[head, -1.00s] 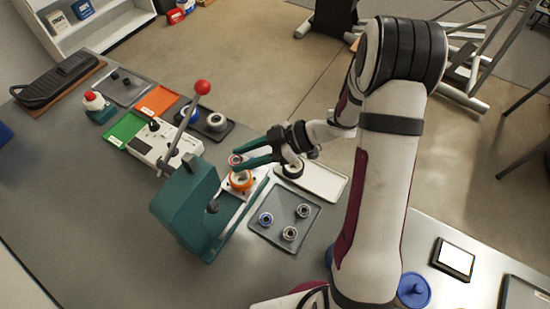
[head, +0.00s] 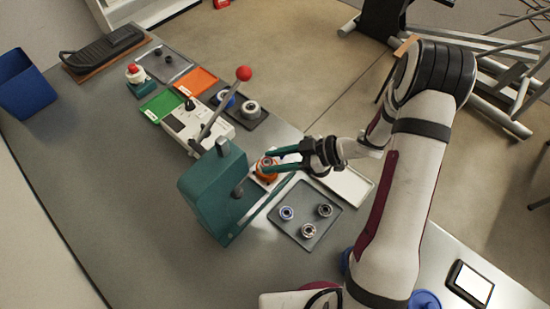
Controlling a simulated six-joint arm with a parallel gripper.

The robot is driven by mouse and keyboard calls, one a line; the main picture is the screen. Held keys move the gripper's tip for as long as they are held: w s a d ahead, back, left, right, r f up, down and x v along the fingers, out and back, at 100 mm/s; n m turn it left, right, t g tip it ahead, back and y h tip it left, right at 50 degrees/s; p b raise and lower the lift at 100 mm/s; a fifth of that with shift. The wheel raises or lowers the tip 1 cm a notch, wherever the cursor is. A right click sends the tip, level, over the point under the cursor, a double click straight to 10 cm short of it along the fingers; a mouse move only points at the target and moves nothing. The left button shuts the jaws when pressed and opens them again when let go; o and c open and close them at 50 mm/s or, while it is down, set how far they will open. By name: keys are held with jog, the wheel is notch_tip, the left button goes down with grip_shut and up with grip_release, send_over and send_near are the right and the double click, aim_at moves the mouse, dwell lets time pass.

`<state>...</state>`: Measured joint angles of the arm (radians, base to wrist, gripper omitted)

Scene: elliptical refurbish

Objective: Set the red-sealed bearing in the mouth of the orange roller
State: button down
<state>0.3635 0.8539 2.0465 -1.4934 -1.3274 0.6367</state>
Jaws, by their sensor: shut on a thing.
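The orange roller (head: 264,176) stands upright beside the green press (head: 213,192). My gripper (head: 271,160) reaches in from the right, its two green fingers level over the roller's top. It is shut on the red-sealed bearing (head: 266,161), a small ring at the fingertips. The bearing is at or just above the roller's mouth; I cannot tell whether it touches. The fingers hide part of the roller's top.
A grey tray (head: 287,229) with several bearings lies in front of the roller. A white tray (head: 352,186) lies behind my gripper. The press lever with a red ball (head: 243,74) rises behind the roller. Open table lies left of the press.

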jog(key=shift+f, duration=0.55)
dwell(0.7)
jog(key=c, duration=0.7)
grip_release()
jog(key=v, duration=1.1)
